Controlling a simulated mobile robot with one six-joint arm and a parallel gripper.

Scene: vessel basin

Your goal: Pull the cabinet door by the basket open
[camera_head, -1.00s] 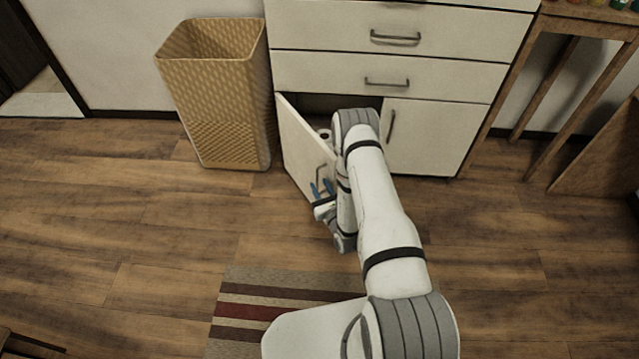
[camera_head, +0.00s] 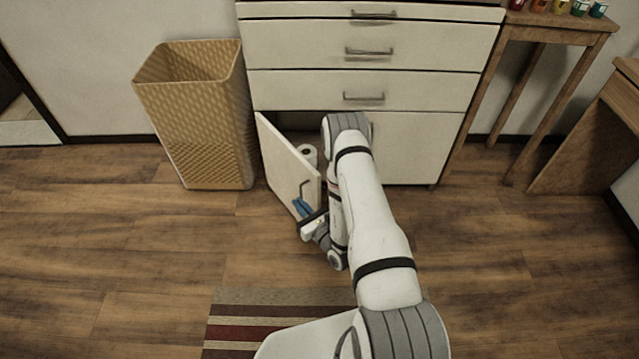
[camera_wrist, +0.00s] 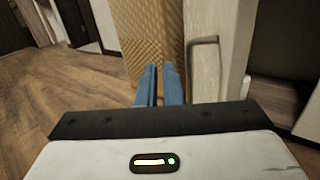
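The white cabinet door (camera_head: 285,165) beside the basket stands partly open, swung out from the cabinet. Its dark bar handle (camera_head: 304,187) is on the outer face near the free edge; it also shows in the wrist view (camera_wrist: 204,40). The tan woven basket (camera_head: 200,125) stands left of the door and shows behind my fingers in the wrist view (camera_wrist: 150,35). My gripper (camera_head: 302,206) is low by the door's outer face, near the handle. In the wrist view its blue fingers (camera_wrist: 159,72) are slightly apart with nothing between them. The handle is to their right.
A paper roll (camera_head: 308,153) shows inside the dark cabinet opening. Drawers (camera_head: 290,88) are above, and a closed right door (camera_head: 415,150) is partly behind my arm. A striped rug (camera_head: 250,320) lies in front. A wooden table (camera_head: 550,60) stands right. Floor left of the rug is clear.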

